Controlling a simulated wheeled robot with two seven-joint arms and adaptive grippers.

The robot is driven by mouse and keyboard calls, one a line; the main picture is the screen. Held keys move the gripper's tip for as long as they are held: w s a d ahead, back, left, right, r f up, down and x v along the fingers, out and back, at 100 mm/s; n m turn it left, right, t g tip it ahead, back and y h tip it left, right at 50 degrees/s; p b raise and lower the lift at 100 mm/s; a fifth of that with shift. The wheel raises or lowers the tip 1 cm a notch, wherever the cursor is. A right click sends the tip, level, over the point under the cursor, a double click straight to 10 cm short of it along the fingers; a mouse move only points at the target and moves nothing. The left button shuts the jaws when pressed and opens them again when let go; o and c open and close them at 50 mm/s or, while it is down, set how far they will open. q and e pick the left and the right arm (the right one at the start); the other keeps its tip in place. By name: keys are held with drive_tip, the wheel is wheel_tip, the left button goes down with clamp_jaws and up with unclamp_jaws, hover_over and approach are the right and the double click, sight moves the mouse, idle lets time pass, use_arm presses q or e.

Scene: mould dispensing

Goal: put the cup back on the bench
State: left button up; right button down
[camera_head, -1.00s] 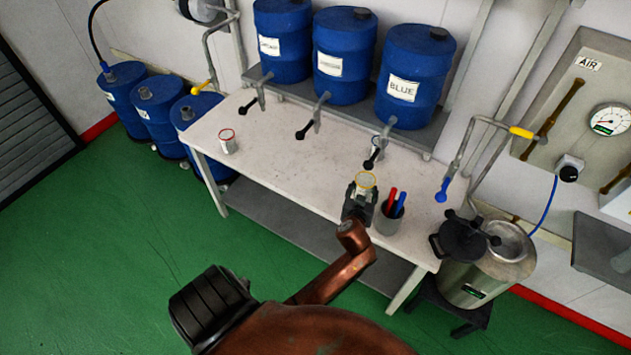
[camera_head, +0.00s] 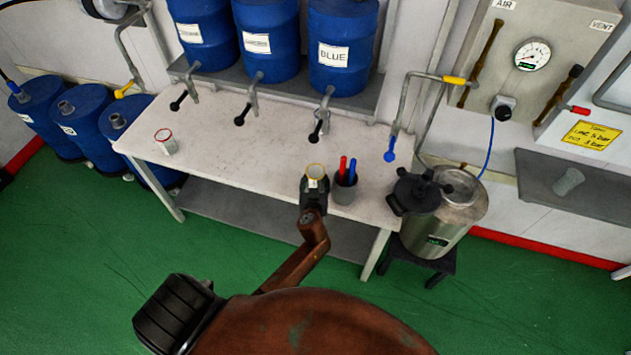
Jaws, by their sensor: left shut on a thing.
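My left gripper (camera_head: 315,186) is shut on a small cup with a yellow rim (camera_head: 316,170). The cup is upright with its open top facing up, and the gripper hides its lower part. It shows over the front part of the white bench (camera_head: 240,160), just left of the pen holder. I cannot tell whether its base touches the bench top. A second cup, with a red rim (camera_head: 166,142), stands on the bench at the left. My right gripper is not in view.
A grey pen holder (camera_head: 344,191) with red and blue pens stands close right of the gripper. Black-handled taps (camera_head: 317,130) from blue drums (camera_head: 340,50) hang over the bench's back. A steel pot (camera_head: 440,220) stands right. The bench between the cups is clear.

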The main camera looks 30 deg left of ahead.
use_arm(q)
drive_tip(key=shift+f, duration=0.1)
drive_tip(key=o, duration=1.2)
drive_tip(key=shift+o, duration=0.2)
drive_tip(key=shift+r, duration=0.25)
drive_tip(key=v, duration=1.2)
drive_tip(key=shift+p, duration=0.3)
drive_tip(key=shift+f, duration=0.15)
